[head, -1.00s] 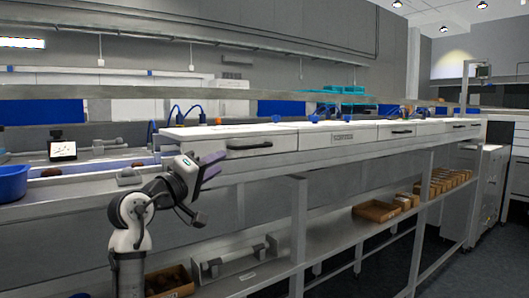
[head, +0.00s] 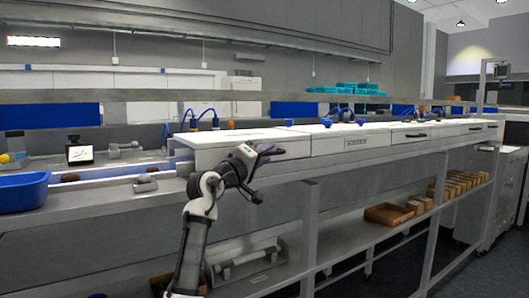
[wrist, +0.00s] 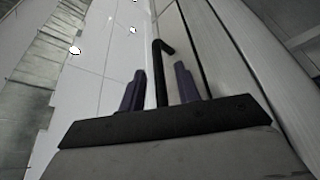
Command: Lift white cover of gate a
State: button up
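The nearest white cover (head: 222,138) lies closed along the bench, and its front handle is mostly hidden behind my gripper in the head view. My gripper (head: 268,152) is at the front of this cover. In the wrist view, my gripper (wrist: 159,88) is open, with its two dark fingers apart. The black bar handle (wrist: 160,62) shows between the fingers against the white panel (wrist: 112,55). I cannot tell whether the fingers touch the handle.
More white covers (head: 400,130) continue to the right. A blue bin (head: 25,193) and a small screen (head: 79,154) are at the left. Blue cables (head: 190,118) rise behind the nearest cover. A lower shelf holds cardboard boxes (head: 388,214).

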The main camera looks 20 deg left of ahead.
jog(key=shift+w, duration=0.1)
grip_shut()
dwell(0.3)
